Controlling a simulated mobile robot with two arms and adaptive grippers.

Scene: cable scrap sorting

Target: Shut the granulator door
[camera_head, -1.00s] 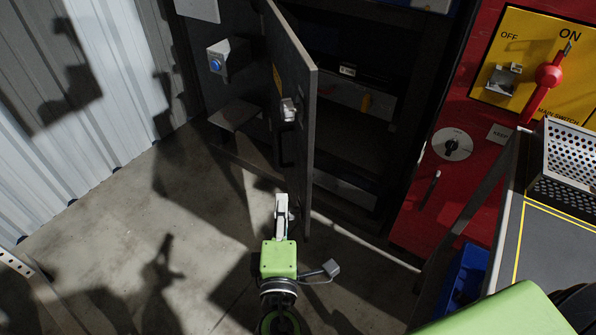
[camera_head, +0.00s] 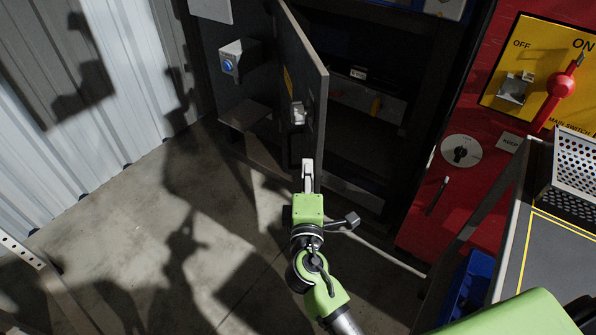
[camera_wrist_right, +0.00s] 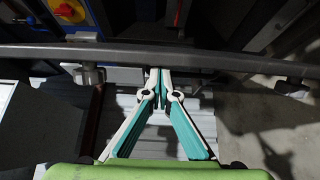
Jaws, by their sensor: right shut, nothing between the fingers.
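The granulator door (camera_head: 305,75) is a dark grey panel. It stands open, swung out from the dark cabinet, with a pale latch (camera_head: 298,112) on its face. My right gripper (camera_head: 307,165) is at the lower part of the door, close to its free edge. Its fingers are shut and empty. In the right wrist view, the shut fingertips (camera_wrist_right: 160,73) meet at a long grey bar, which looks like the door's edge (camera_wrist_right: 230,58). I cannot tell whether they touch it. My left gripper is not in view.
The dark granulator opening (camera_head: 365,130) is behind the door. A red panel with a main switch (camera_head: 562,85) and a table with a perforated basket (camera_head: 578,170) stand on the right. Bare floor (camera_head: 130,240) lies to the left.

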